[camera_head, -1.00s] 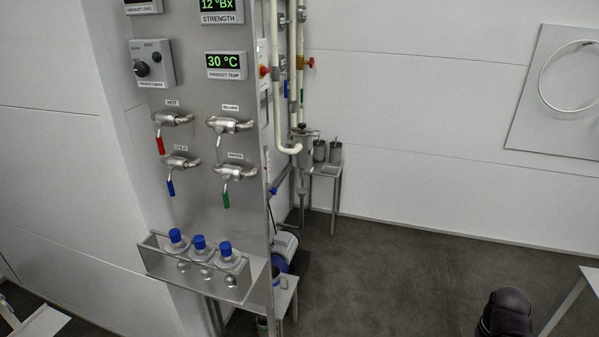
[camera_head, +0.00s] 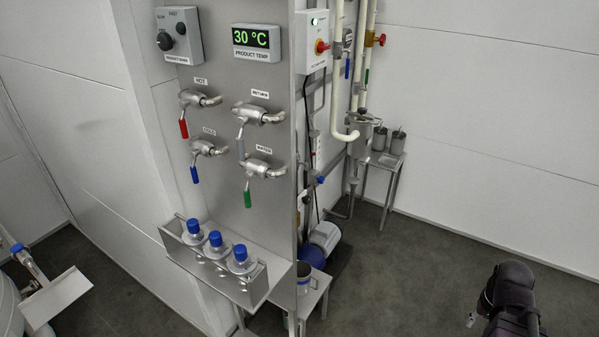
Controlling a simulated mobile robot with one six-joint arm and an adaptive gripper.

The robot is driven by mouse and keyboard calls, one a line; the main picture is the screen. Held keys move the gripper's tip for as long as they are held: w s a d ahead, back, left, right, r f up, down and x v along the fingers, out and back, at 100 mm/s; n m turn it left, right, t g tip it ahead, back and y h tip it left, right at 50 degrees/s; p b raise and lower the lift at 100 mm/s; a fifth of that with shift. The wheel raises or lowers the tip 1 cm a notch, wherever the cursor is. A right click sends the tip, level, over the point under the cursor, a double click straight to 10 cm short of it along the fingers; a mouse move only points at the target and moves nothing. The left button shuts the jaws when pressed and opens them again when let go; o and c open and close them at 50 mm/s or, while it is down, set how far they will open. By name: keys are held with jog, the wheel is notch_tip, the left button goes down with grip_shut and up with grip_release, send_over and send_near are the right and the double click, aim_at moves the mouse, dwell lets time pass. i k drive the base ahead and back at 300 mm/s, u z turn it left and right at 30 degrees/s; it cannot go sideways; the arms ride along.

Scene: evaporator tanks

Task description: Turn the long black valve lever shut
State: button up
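I cannot make out a long black valve lever in the view. The steel panel (camera_head: 225,110) carries small valves with coloured handles: a red one (camera_head: 184,129), a blue one (camera_head: 195,174), a grey one (camera_head: 241,149) and a green one (camera_head: 247,199). All these handles hang downward. A dark part of my own arm shows at the lower right, well apart from the panel. My gripper's fingers cannot be seen.
A steel rack (camera_head: 259,287) with three blue-capped bottles juts from the panel. Cream pipes (camera_head: 335,70) and a switch box (camera_head: 312,42) stand behind it. A small table (camera_head: 397,160) holds metal cups. The dark floor (camera_head: 400,270) at centre right is clear.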

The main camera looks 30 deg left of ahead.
aim_at(305, 172)
jog(key=u, duration=0.4)
jog(key=i, duration=0.75)
jog(key=u, duration=0.75)
jog(key=i, duration=0.75)
jog(key=u, duration=0.3)
